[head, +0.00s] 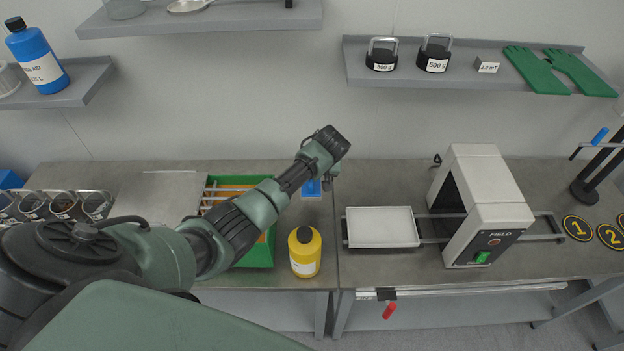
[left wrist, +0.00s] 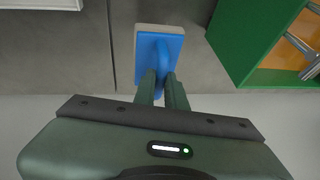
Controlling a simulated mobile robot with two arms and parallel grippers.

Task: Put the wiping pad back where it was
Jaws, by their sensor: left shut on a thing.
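The wiping pad (left wrist: 160,48) is a blue plate with a blue handle and a grey pad face. It shows in the left wrist view, and part of it shows in the head view (head: 311,188), beside my arm. My left gripper (left wrist: 163,80) is shut on its handle. The pad is over the grey bench top, near the seam between two bench sections; I cannot tell whether it touches the surface. In the head view my left arm mostly hides the gripper. My right gripper is not in view.
A green bin (head: 262,252) with an orange interior stands left of the pad. A yellow bottle (head: 304,251) stands in front of it. Right are a white tray (head: 381,228) and a white machine (head: 487,190). Shelves (head: 466,72) hang on the wall behind.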

